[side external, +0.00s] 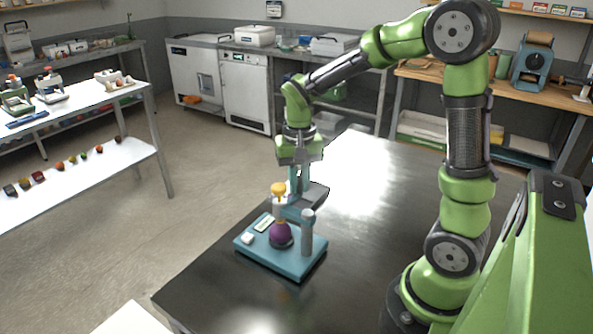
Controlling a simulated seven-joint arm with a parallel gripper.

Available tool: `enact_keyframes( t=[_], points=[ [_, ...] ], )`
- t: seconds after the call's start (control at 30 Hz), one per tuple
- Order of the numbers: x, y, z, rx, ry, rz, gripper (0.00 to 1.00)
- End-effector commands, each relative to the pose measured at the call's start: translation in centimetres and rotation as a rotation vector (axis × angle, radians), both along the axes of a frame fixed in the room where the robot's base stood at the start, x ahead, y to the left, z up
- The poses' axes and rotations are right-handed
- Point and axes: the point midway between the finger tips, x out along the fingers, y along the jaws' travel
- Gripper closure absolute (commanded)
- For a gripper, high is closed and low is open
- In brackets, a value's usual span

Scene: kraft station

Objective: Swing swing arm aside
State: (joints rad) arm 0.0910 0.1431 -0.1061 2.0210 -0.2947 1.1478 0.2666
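The swing arm (291,213) is a short teal bar reaching left from a grey upright post (307,236). The post stands on a teal base plate (290,268) on the dark table. A yellow knob (278,188) on a pale stem sits at the bar's free end. The bar's end lies over a round purple thing (281,234) in a dark seat. My gripper (298,192) points down just behind the knob and bar. Its fingertips are partly hidden, and I cannot tell whether they touch the arm or how far apart they are.
A small white block (247,239) and a pale label-like piece (264,223) lie on the base plate. The dark table (370,210) is clear around the fixture. A white shelf unit (85,100) with small items stands at left, away from the table.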

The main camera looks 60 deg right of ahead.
Motion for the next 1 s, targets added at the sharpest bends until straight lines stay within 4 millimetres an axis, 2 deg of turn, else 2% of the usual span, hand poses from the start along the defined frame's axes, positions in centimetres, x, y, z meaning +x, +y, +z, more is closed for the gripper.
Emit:
enact_keyframes(
  t=[0.1, 0.57, 0.77, 1.0],
  points=[
    [0.0, 0.0, 0.0, 0.000, -0.001, 0.000, 1.00],
    [-0.1, -0.1, 0.1, 0.000, -0.001, -0.022, 1.00],
    [-0.7, -0.6, 0.1, 0.000, -0.001, -0.108, 1.00],
    [-2.2, -1.6, 0.1, 0.001, -0.002, -0.300, 1.00]
  ],
)
